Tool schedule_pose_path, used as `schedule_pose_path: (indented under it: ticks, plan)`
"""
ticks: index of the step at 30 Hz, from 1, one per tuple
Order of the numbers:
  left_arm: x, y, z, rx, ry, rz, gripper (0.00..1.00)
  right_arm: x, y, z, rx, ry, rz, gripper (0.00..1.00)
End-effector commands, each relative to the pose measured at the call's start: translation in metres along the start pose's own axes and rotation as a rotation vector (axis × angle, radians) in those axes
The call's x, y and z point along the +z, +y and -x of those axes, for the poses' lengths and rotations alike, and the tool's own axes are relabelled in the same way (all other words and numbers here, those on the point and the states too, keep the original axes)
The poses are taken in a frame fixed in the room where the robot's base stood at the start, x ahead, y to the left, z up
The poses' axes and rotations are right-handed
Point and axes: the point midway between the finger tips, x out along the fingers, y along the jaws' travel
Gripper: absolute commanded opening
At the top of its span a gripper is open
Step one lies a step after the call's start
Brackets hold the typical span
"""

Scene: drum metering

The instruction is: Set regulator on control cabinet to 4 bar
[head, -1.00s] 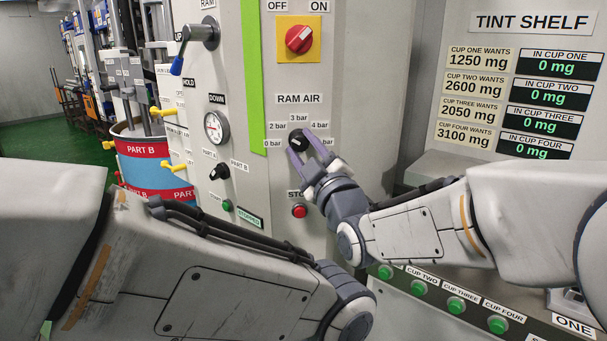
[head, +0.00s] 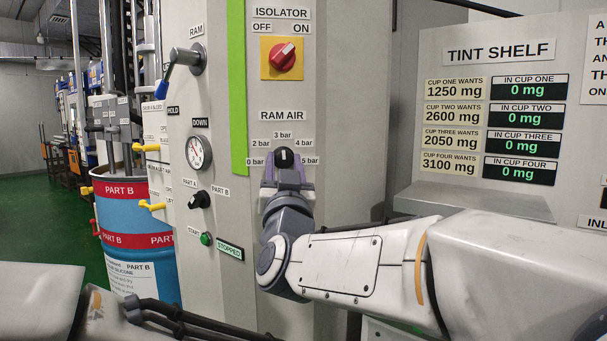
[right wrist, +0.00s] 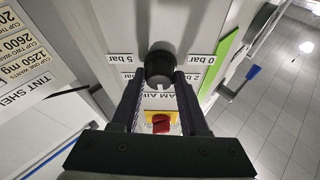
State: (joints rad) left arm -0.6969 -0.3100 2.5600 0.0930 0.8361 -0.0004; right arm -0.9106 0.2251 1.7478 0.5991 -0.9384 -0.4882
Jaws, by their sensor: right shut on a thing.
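The regulator is the black RAM AIR knob (head: 284,157) on the grey control cabinet (head: 345,130). Labels from 0 bar at left, over 3 bar at top, to 5 bar at right ring it. My right gripper (head: 284,168) reaches it from below and is shut on it. In the right wrist view, upside down, the knob (right wrist: 159,66) sits between the two dark fingertips (right wrist: 159,80). I cannot tell for sure which mark the knob's pointer meets. The fingers partly hide its sides. My left gripper is not in view; only part of that arm shows at lower left.
The red isolator switch (head: 283,55) is above the knob. A pressure gauge (head: 199,153), RAM lever (head: 187,60) and PART A/B selector (head: 200,200) are to its left. The tint shelf panel (head: 500,120) stands at right. A blue and red drum (head: 125,205) is at left.

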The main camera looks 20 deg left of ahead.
Motion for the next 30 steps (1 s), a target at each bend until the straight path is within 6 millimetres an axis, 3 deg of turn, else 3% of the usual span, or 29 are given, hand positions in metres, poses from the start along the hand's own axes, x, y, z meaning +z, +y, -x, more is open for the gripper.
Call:
schedule_pose_path:
  ticks: [18,30]
  plan:
    - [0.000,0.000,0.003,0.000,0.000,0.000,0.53,0.000,-0.005,-0.001,0.221,-0.006,-0.537,0.00]
    - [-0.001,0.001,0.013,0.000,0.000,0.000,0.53,-0.001,-0.006,-0.001,0.326,-0.006,-0.788,0.00]
